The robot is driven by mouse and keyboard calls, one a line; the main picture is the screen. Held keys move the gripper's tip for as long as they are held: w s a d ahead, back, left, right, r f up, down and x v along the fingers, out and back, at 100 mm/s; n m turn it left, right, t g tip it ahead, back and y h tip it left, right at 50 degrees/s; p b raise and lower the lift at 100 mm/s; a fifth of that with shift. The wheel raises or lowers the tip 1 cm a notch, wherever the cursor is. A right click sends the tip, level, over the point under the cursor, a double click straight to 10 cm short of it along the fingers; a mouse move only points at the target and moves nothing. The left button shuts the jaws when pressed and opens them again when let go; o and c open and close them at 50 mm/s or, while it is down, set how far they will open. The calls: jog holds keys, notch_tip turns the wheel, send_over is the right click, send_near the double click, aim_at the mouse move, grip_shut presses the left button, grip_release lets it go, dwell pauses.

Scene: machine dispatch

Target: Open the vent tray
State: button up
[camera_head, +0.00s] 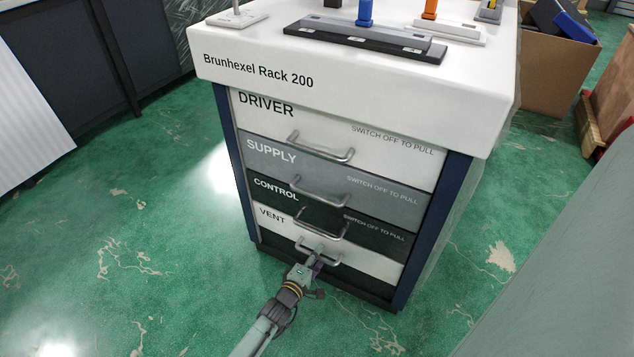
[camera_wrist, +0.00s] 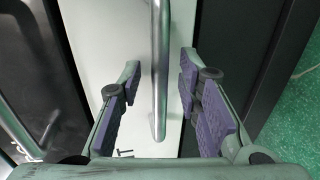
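The vent tray (camera_head: 375,262) is the white bottom drawer front of the rack, marked VENT, and it looks flush with the rack. Its metal bar handle (camera_head: 318,250) is just beyond my gripper (camera_head: 310,264). In the wrist view the handle (camera_wrist: 160,70) runs upright between the two purple-padded fingers of my gripper (camera_wrist: 160,88). The fingers are open, with a gap on each side of the bar. The white vent front (camera_wrist: 100,40) is behind it.
Above it are the control drawer (camera_head: 270,192), supply drawer (camera_head: 390,190) and driver drawer (camera_head: 385,148), all looking closed. Blue (camera_head: 365,12) and orange (camera_head: 430,9) switches stand on the rack top. A cardboard box (camera_head: 555,75) is at the right. Green floor is clear at the left.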

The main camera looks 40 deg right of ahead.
grip_shut()
dwell(0.3)
dwell(0.6)
